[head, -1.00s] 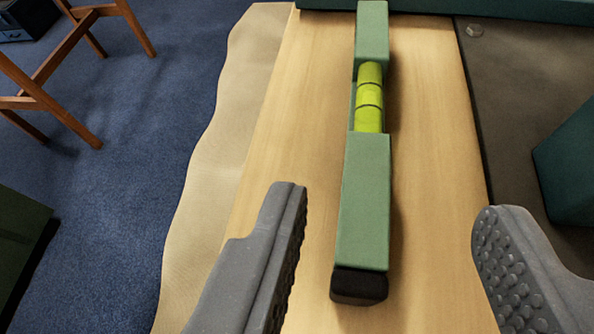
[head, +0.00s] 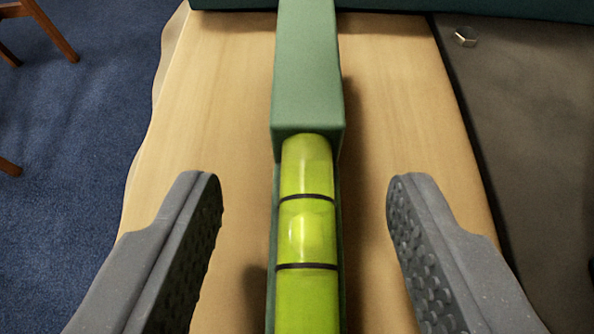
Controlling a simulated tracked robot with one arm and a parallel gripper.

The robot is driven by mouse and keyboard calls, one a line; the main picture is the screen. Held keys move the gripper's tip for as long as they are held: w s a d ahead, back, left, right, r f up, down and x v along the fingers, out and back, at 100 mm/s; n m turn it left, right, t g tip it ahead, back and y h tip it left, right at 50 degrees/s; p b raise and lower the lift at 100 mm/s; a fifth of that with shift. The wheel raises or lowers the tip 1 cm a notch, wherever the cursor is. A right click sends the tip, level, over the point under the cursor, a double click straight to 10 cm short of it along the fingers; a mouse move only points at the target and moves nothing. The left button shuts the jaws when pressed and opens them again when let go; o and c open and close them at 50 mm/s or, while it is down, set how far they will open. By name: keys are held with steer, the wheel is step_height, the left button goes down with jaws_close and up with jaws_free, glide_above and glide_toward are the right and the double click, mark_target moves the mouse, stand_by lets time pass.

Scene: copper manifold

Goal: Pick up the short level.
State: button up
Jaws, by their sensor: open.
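The short level (head: 308,90) is a green bar with a yellow-green bubble vial (head: 307,225) set in its middle. It lies lengthwise on a pale wooden surface, running from the far edge toward me. Its near end is out of the picture. My gripper (head: 305,185) is open, with one grey, studded finger on each side of the level at the vial. Both fingers are apart from it, with wood showing in the gaps.
The wooden surface (head: 205,115) is clear on both sides of the level. A dark teal block (head: 400,12) crosses the far edge. A dark grey surface (head: 530,110) with a small metal hex piece (head: 465,37) lies to the right. Blue carpet (head: 80,130) is at the left, with part of a wooden chair frame (head: 52,30).

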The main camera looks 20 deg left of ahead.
steer(key=shift+w+a+f, duration=0.15)
steer(key=shift+w+f, duration=0.1)
steer(key=shift+w, duration=0.3)
steer(key=shift+c, duration=0.4)
jaws_close()
